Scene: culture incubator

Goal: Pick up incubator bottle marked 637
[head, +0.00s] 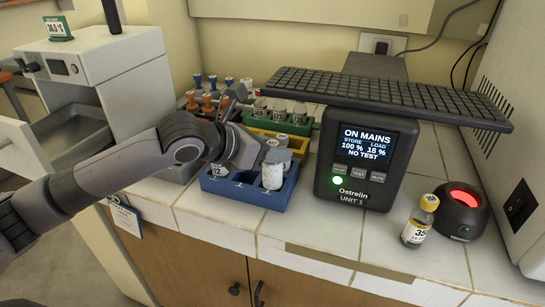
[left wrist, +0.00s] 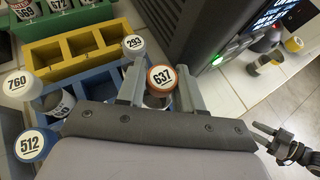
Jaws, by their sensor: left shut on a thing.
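Bottle 637 (left wrist: 162,77), with an orange-rimmed white cap, sits between the two fingers of my left gripper (left wrist: 160,88) in the left wrist view. My left gripper is shut on it. In the head view my left gripper (head: 246,150) is over the blue rack (head: 250,195). A pale bottle (head: 272,178) shows at the rack's right end; its number cannot be read there. Whether bottle 637 is clear of the rack cannot be told. What seems to be my right gripper (left wrist: 270,138) shows small at the wrist view's right edge.
Bottles 512 (left wrist: 34,144), 760 (left wrist: 17,84) and 293 (left wrist: 134,45) stand close by. A yellow rack (left wrist: 72,55) lies behind the blue one. The power unit (head: 362,160) stands just right of the racks. A yellow-capped bottle (head: 419,222) stands near the counter's front edge.

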